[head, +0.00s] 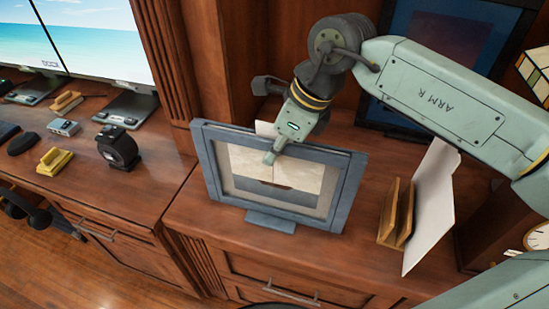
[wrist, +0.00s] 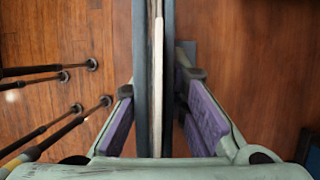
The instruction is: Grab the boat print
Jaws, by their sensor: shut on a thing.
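A framed print (head: 235,163) in a blue-grey frame stands upright on the wooden counter, on a small foot. Its picture is pale beige with a darker band low down; I cannot make out a boat clearly. My gripper (head: 277,150) comes down from above at the middle of its top edge, one finger in front of the picture. A pale sheet edge (wrist: 158,45) shows within the frame's thickness. The rear finger is mostly hidden in the head view.
A white card (head: 432,205) leans in a wooden holder (head: 396,212) to the right. A dark framed picture (head: 450,40) stands behind my arm. A clock (head: 538,237) is at the right edge. Monitors (head: 100,35) and small desk items stand left, beyond a wooden post (head: 168,65).

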